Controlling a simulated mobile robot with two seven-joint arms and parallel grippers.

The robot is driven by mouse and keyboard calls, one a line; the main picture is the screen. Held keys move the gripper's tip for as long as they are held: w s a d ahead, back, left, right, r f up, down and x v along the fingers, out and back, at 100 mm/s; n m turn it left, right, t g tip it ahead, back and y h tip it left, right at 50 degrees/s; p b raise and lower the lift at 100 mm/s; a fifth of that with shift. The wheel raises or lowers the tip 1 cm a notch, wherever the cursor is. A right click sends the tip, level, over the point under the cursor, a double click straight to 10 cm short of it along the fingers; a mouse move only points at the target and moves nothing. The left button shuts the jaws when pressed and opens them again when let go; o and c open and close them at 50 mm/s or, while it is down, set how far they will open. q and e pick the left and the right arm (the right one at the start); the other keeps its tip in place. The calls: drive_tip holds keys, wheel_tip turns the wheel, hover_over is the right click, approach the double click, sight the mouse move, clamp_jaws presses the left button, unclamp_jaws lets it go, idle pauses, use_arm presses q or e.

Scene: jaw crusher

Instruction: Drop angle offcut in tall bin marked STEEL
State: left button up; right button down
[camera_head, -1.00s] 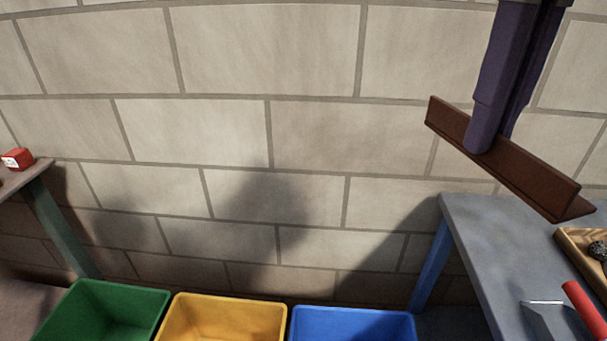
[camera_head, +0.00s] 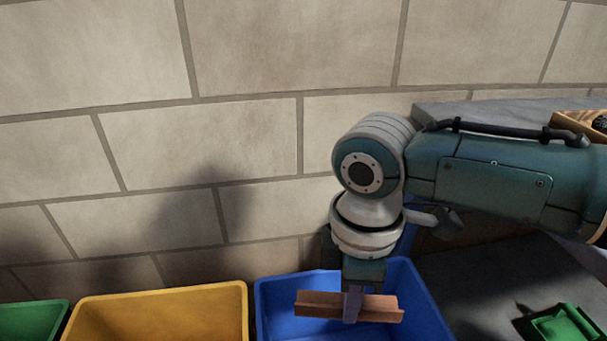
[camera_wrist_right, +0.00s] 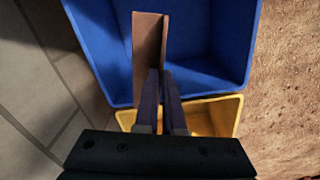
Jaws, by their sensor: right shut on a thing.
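The angle offcut (camera_head: 379,308) is a short rust-brown L-shaped steel piece. My right gripper (camera_head: 353,306) is shut on it near its middle and holds it level over the blue bin (camera_head: 435,318). In the right wrist view the offcut (camera_wrist_right: 149,45) sticks out from between the fingers of my right gripper (camera_wrist_right: 159,82), with the blue bin (camera_wrist_right: 98,45) below it. No STEEL marking shows on any bin from here. My left gripper is not in view.
A yellow bin (camera_head: 165,300) stands left of the blue one, and a green bin (camera_head: 35,318) further left. A block wall (camera_head: 290,50) rises behind. A grey bench (camera_head: 440,110) with a wooden tray (camera_head: 575,120) is at the right. A green object (camera_head: 562,325) lies at the lower right.

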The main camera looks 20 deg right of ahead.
drive_tip(key=s+f+n+b, duration=0.1)
drive_tip(key=f+b, duration=0.8)
drive_tip(key=f, duration=0.2)
drive_tip(key=s+d+f+n+b, duration=0.1)
drive_tip(key=s+f+b, duration=0.1)
drive_tip(key=f+b, duration=0.8)
drive_tip(key=s+d+f+n+b, duration=0.1)
drive_tip(key=f+b, duration=0.8)
drive_tip(key=f, duration=0.4)
drive_tip(key=shift+s+f, duration=0.15)
drive_tip(key=shift+f, duration=0.1)
drive_tip(key=shift+r, duration=0.2)
drive_tip(key=shift+f, duration=0.15)
drive_tip(key=c, duration=1)
unclamp_jaws()
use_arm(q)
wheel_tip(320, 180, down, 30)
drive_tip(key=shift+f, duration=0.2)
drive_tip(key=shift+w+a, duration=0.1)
